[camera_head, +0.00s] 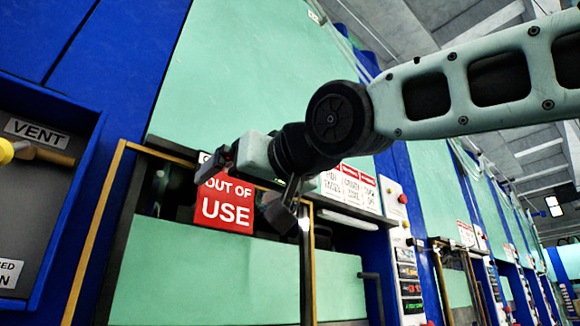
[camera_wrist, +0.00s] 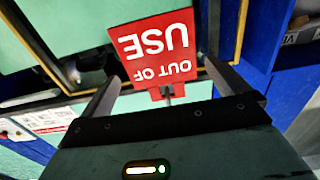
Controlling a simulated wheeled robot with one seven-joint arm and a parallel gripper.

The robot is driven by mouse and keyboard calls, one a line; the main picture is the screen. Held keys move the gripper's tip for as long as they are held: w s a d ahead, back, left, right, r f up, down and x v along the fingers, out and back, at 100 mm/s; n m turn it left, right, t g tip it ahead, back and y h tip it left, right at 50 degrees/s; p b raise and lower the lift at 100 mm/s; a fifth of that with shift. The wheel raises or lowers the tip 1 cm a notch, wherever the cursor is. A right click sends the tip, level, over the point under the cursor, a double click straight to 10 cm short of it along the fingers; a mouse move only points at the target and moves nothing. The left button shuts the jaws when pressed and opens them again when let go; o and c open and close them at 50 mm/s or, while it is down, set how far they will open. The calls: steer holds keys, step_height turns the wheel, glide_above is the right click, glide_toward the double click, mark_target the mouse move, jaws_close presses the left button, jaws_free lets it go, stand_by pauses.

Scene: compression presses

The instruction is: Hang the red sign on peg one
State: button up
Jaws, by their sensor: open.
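The red sign (camera_head: 225,202) reads "OUT OF USE" in white and is upright, a little tilted, in front of the press's dark opening. In the wrist view the sign (camera_wrist: 155,46) appears upside down, just beyond my fingertips. Its small red tab meets a short grey peg (camera_wrist: 168,92), but I cannot tell whether the peg passes through the tab. My gripper (camera_head: 252,196) is open, its fingers spread on either side of the sign's top. In the wrist view both fingers (camera_wrist: 162,74) show apart, with no clear contact. A peg number is not readable.
A green press panel (camera_head: 240,285) with yellow-edged frames lies below. White notices (camera_head: 348,188) and a control column with a red button (camera_head: 403,198) stand to the right. A blue-framed recess marked VENT (camera_head: 36,133) is at the left. More presses recede to the right.

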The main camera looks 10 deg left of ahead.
steer(key=b+v, duration=0.5)
steer(key=v, duration=1)
steer(key=w+f+g+h, duration=0.2)
steer(key=f+g+h, duration=0.15)
steer(key=f, duration=1.45)
steer(key=w+f+g+h, duration=0.2)
steer(key=f+h, duration=0.2)
steer(key=f, duration=1.5)
steer(key=s+d+f+g+h, duration=0.2)
steer(key=d+f, duration=0.3)
steer(key=f, duration=0.3)
steer(key=s+d+f+m+g+h, duration=0.1)
steer(key=s+d+f+g, duration=0.1)
steer(key=s+d+f, duration=0.3)
steer(key=s+d+f+m+g+h, duration=0.1)
steer(key=s+d+f, duration=0.3)
steer(key=f, duration=0.8)
steer(key=shift+s+d+g+h, duration=0.15)
steer(key=shift+d+g+h, duration=0.4)
steer(key=shift+d+h, duration=0.5)
steer(key=shift+d, duration=0.1)
